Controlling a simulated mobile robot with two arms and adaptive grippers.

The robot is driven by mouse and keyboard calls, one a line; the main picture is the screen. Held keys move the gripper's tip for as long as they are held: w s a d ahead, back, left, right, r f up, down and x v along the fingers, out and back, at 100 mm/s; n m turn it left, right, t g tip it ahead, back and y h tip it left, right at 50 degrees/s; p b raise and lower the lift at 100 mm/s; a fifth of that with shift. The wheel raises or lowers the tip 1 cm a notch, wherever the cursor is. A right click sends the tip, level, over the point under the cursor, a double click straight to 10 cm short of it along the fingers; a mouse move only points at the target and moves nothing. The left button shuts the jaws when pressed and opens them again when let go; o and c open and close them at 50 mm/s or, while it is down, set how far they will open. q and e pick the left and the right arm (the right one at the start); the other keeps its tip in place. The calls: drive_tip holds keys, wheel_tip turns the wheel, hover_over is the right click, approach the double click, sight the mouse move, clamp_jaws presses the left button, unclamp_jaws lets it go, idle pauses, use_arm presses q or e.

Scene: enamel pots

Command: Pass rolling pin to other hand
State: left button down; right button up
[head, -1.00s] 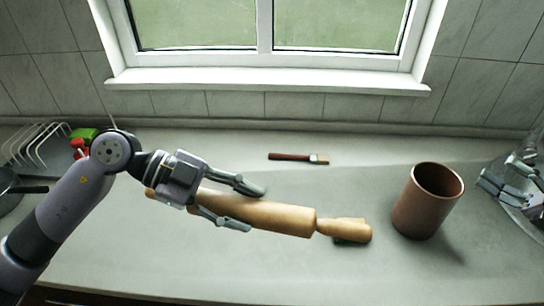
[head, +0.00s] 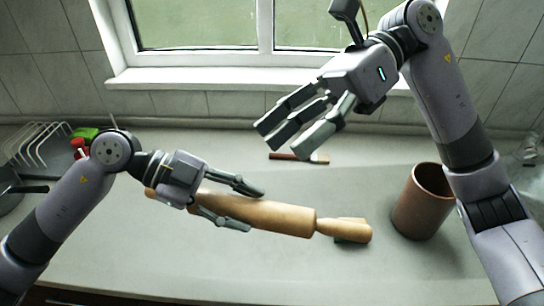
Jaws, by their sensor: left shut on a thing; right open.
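The wooden rolling pin (head: 275,218) lies roughly level across the middle of the view, its right handle (head: 345,230) pointing right and free. My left gripper (head: 236,206) has its fingers on both sides of the pin's left part and is shut on it. Part of the pin's left end is hidden behind the gripper. My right gripper (head: 292,133) is open and empty, above and to the right of the pin, with its fingers pointing down-left and apart from the pin.
A brown cylindrical pot (head: 415,210) stands at the right, partly behind my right arm. A brush (head: 297,157) lies on the counter (head: 200,270) behind the pin. A white rack (head: 38,143), a dark pan (head: 8,185) and red and green items (head: 80,142) are at the left. A window is behind.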

sight(273, 206)
use_arm(q)
drive_tip(key=shift+r, duration=0.1)
use_arm(e)
drive_tip(key=w+f+m+t+h, duration=0.1)
drive_tip(key=f+t+h, duration=0.2)
drive_tip(key=f, duration=0.3)
drive_tip(key=w+a+f+m+t+h, duration=0.1)
drive_tip(key=f+m+t+h, duration=0.1)
drive_tip(key=f+h, duration=0.2)
drive_tip(key=w+a+f+m+t+h, duration=0.1)
drive_tip(key=f+t+h, duration=0.2)
drive_tip(key=f, duration=0.6)
drive_tip(key=shift+w+a+t+h, duration=0.1)
drive_tip(key=shift+a+t+h, duration=0.05)
drive_tip(key=shift+t+h, duration=0.15)
use_arm(q)
drive_tip(key=shift+s, duration=0.15)
use_arm(e)
drive_tip(key=shift+w, duration=0.15)
clamp_jaws()
use_arm(q)
drive_tip(key=c, duration=0.8)
unclamp_jaws()
use_arm(e)
drive_tip(key=shift+r, duration=0.1)
